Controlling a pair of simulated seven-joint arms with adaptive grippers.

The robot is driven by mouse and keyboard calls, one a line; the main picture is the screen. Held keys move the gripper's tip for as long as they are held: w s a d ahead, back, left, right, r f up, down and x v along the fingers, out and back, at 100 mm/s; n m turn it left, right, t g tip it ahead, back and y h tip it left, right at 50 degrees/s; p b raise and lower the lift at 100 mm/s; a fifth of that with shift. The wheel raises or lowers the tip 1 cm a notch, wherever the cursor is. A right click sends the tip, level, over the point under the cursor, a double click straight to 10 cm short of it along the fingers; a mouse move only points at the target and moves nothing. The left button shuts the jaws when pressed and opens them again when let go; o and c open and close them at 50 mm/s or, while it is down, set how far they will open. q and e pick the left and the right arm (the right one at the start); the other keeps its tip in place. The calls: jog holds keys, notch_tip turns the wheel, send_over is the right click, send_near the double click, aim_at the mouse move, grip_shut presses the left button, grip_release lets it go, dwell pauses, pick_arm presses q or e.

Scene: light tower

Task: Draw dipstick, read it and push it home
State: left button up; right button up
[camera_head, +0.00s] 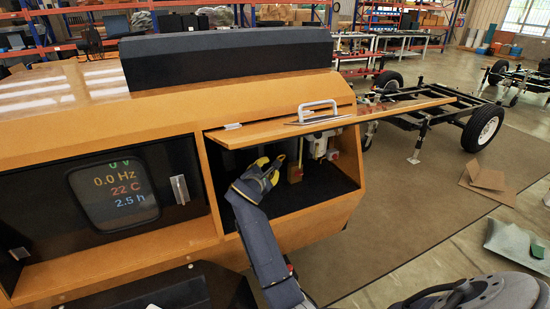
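My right gripper (271,160), dark with yellow finger parts, is inside the mouth of the open right compartment (320,196) of the orange light tower cabinet. Its fingers look spread, with a dark gap between their tips, and I see nothing held in them. A brass-coloured block (294,173) and a white engine part (320,146) are in the compartment, just right of the gripper. I cannot make out the dipstick; it may be hidden or too thin to see. My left gripper is not in view.
The raised compartment door (290,127), with a metal handle (318,110), juts out above my gripper. A display panel (113,193) reading 0.0 Hz, 22 C and 2.5 h sits in the left bay. A wheeled chassis (430,108) stands behind right. Cardboard (488,180) lies on the floor.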

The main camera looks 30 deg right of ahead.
aim_at(279, 157)
jog(key=x, duration=1.6)
jog(key=shift+w+d, duration=0.15)
jog(key=shift+d, duration=0.05)
jog(key=shift+c, duration=0.5)
grip_shut()
jog(key=shift+r, duration=0.1)
jog(key=shift+r, duration=0.1)
